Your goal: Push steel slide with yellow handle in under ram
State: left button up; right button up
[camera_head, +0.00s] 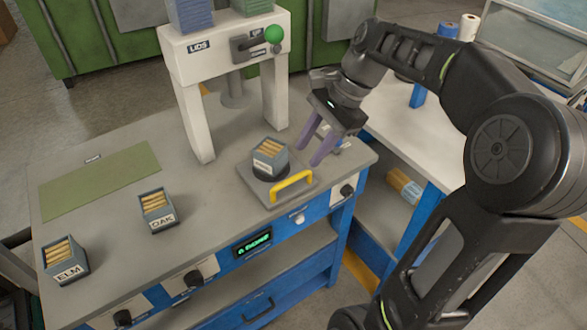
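The steel slide (248,178) is a flat plate at the front right of the bench top, sticking out in front of the press. Its yellow handle (291,185) stands at its front edge. A small grey box of wooden pieces (270,157) sits on a dark round seat on the slide. The white press frame (190,110) stands behind it; the ram (234,92) hangs between its legs. My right gripper (318,149) is open and empty, its purple fingers pointing down, just right of the box and above the handle, apart from both. My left gripper is not in view.
Boxes labelled OAK (158,208) and ELM (66,260) stand on the bench's left part, near a green mat (100,180). A green-knobbed lever (273,34) is on the press head. Knobs and a display (254,244) line the bench front. A white table (415,130) stands right.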

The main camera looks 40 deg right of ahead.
aim_at(292, 179)
jog(key=x, duration=0.7)
jog(key=shift+w+a+f, duration=0.1)
jog(key=shift+a+f, duration=0.15)
jog(key=shift+f, duration=0.05)
jog(key=shift+c, duration=0.4)
grip_shut()
dwell(0.8)
